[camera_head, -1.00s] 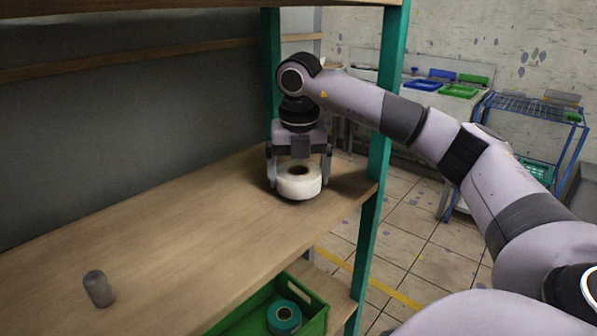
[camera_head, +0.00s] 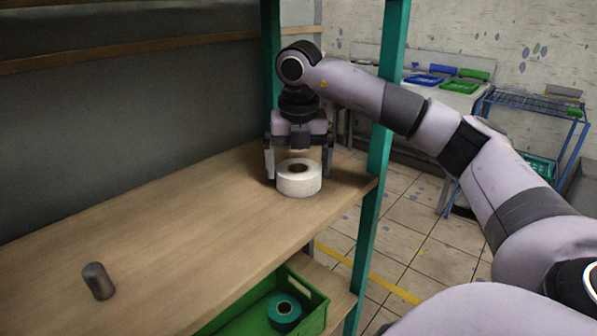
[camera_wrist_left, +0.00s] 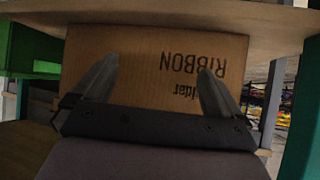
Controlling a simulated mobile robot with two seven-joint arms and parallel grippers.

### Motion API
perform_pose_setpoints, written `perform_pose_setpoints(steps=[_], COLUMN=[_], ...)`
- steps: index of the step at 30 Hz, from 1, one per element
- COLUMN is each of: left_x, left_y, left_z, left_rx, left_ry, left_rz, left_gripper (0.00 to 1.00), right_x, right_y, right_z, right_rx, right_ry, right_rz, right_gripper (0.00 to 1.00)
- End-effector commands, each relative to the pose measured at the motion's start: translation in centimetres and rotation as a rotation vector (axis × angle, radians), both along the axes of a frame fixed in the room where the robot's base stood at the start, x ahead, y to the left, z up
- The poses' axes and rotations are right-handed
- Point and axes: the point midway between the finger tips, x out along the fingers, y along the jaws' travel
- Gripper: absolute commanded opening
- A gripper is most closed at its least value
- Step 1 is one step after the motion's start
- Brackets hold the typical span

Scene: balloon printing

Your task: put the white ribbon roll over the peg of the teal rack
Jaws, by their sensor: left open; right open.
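The white ribbon roll (camera_head: 299,181) lies flat, its hole facing up, near the right end of the wooden shelf of the teal rack (camera_head: 384,110). My right gripper (camera_head: 298,172) points down over it. Its open fingers stand on either side of the roll; whether they touch it I cannot tell. A short grey peg (camera_head: 98,281) stands upright, slightly leaning in the picture, on the shelf at the lower left, with nothing on it. My left gripper (camera_wrist_left: 158,68) is open and empty before a cardboard box (camera_wrist_left: 170,85) in the left wrist view.
The shelf board (camera_head: 180,230) between peg and roll is bare. An upper shelf (camera_head: 150,3) hangs above. Below, a green crate (camera_head: 315,299) holds a teal roll (camera_head: 284,312). A blue wire rack (camera_head: 530,103) stands beyond, at the right.

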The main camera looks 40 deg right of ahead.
Motion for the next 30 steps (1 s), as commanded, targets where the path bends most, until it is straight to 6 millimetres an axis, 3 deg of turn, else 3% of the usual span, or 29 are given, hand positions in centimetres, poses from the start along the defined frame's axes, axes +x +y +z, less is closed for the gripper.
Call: perform_pose_setpoints(steps=[3,10,30], left_x=[0.0,0.0,-0.1], left_y=[-0.1,-0.1,0.0], left_z=[0.1,0.4,0.2], left_rx=[-0.002,-0.002,0.003], left_ry=[-0.002,-0.003,-0.001], left_rz=[0.0,-0.002,-0.004], left_gripper=[1.0,1.0,1.0], right_x=[0.2,0.2,0.1], right_y=[0.2,0.2,0.2], right_z=[2.4,5.4,5.7], right_rx=[0.002,0.0,0.0], right_ry=[-0.004,-0.001,0.0], right_rz=[0.0,-0.001,0.0], right_gripper=[1.0,1.0,1.0])
